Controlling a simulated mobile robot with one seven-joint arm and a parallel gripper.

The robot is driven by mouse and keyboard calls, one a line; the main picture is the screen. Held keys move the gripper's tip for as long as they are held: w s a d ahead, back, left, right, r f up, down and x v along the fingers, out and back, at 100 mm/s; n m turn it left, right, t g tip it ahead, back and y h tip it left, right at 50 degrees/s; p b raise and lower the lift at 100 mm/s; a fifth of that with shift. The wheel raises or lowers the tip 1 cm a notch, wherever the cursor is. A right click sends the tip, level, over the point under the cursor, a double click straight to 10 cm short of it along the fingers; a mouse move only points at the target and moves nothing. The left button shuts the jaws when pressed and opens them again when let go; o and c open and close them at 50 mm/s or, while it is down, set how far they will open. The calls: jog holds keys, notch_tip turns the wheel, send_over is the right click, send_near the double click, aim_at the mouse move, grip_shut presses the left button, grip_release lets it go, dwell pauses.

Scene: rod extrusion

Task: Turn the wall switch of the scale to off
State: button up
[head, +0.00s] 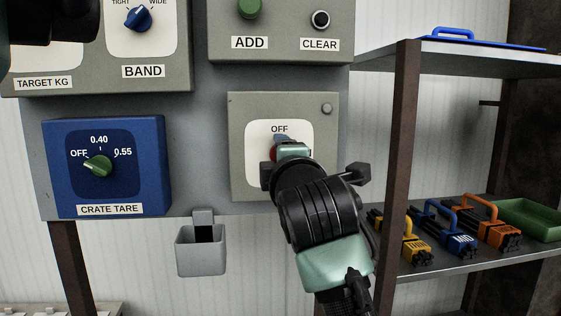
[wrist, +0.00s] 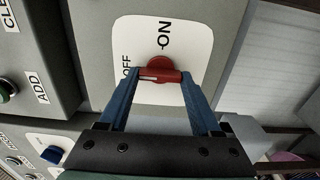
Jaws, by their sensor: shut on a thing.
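The wall switch is a red knob (wrist: 160,68) on a white plate (wrist: 196,48) marked OFF and ON. In the wrist view, its crossbar has a pale line at the left end, which points roughly at OFF. My gripper (wrist: 161,76) is shut on the crossbar, with a blue finger at each end. In the head view, the switch's grey box (head: 238,110) hangs on the panel with OFF at the top of its plate. My gripper (head: 281,147) and wrist cover most of the knob and the ON label there.
A blue CRATE TARE box (head: 150,190) is at left, with a grey holder (head: 201,252) below and to its right. An ADD/CLEAR box (head: 285,55) is above. A shelf (head: 450,264) with handled tools and a green tray (head: 530,220) stands at right.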

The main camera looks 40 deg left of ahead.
jog(key=shift+f, duration=0.1)
dwell(0.3)
jog(key=o, duration=1.4)
jog(key=b+v, duration=0.3)
jog(key=v, duration=1)
jog(key=shift+b, duration=0.3)
jog(key=d+r+m+t+p, duration=0.2)
jog(key=d+r+m+t, duration=0.65)
jog(key=d+m, duration=0.25)
jog(key=s+d+r+m+t+h, duration=0.1)
jog(key=d+m+t+h, duration=0.1)
jog(key=d+m+h, duration=0.2)
jog(key=s+d+m+t+h, duration=0.2)
jog(key=d+m+h, duration=0.3)
jog(key=d+m, duration=0.1)
jog(key=s+d+r+m+t+h+p, duration=0.1)
jog(key=s+d+m+t+h, duration=0.1)
jog(key=d+m+t+h, duration=0.1)
jog(key=shift+s+d+r+m+h, duration=0.15)
jog(key=shift+d+m+h, duration=0.3)
jog(key=shift+m, duration=0.5)
jog(key=shift+s+d+r+m+h, duration=0.15)
jog(key=shift+d+m+h, duration=0.3)
jog(key=shift+m, duration=0.5)
